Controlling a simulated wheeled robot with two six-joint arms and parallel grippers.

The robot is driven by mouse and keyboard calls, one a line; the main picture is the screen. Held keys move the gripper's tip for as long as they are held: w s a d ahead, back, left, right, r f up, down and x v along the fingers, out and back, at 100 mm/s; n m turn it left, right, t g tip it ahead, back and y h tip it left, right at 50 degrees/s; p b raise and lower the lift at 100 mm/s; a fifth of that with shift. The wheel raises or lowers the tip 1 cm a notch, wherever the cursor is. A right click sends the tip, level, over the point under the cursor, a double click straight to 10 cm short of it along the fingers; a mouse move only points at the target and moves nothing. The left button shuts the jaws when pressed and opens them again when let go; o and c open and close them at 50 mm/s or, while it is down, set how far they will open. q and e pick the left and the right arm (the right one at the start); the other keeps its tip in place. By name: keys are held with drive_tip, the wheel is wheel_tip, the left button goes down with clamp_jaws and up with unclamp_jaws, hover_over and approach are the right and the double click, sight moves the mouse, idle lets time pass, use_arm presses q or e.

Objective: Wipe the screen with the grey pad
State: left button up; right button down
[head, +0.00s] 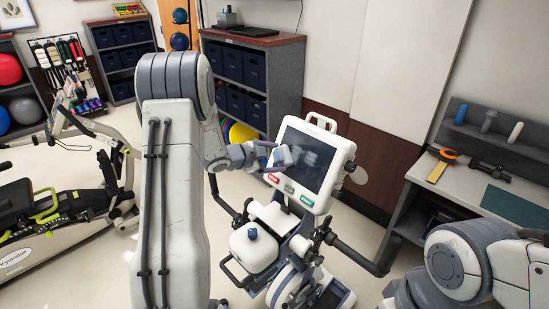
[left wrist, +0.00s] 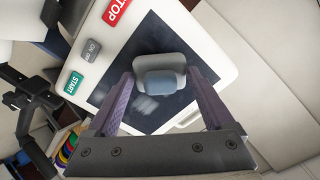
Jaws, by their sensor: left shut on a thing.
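The screen (head: 321,172) is a dark, tilted panel in the white console of the stepper. It also shows in the left wrist view (left wrist: 175,33), with pale smudges on it. My left gripper (head: 275,156) is at the screen's left side, shut on the grey pad (head: 284,157). In the left wrist view the pad (left wrist: 160,62) sits between the two fingertips (left wrist: 160,80), in front of the screen. I cannot tell whether its face touches the glass. My right gripper is out of view; only part of the right arm shows at lower right.
Red, grey and green buttons line the screen's lower edge; STOP (left wrist: 116,10) and START (left wrist: 72,83) are readable. Black handlebars (head: 352,252) stand below the console. A desk (head: 455,195) is at right. Another exercise machine (head: 70,215) is at left, with open floor between.

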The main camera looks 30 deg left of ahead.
sight(287, 162)
use_arm(q)
drive_tip(key=shift+x, duration=0.8)
idle(0.8)
drive_tip(key=shift+s+d+f+b, duration=0.1)
drive_tip(key=shift+s+d+b, duration=0.05)
drive_tip(key=shift+d+b, duration=0.3)
drive_tip(key=shift+s+d+b, duration=0.25)
drive_tip(key=shift+d, duration=0.25)
drive_tip(key=shift+s+d+b, duration=0.2)
drive_tip(key=shift+d, duration=0.3)
drive_tip(key=shift+w+a+r+p, duration=0.1)
drive_tip(key=shift+a+p, duration=0.15)
drive_tip(key=shift+a, duration=0.1)
drive_tip(key=shift+w+a+r+p, duration=0.1)
drive_tip(key=shift+w+a+p, duration=0.05)
drive_tip(key=shift+a+p, duration=0.15)
drive_tip(key=shift+w+a, duration=0.25)
drive_tip(key=shift+a, duration=0.5)
drive_tip(key=shift+f, duration=0.1)
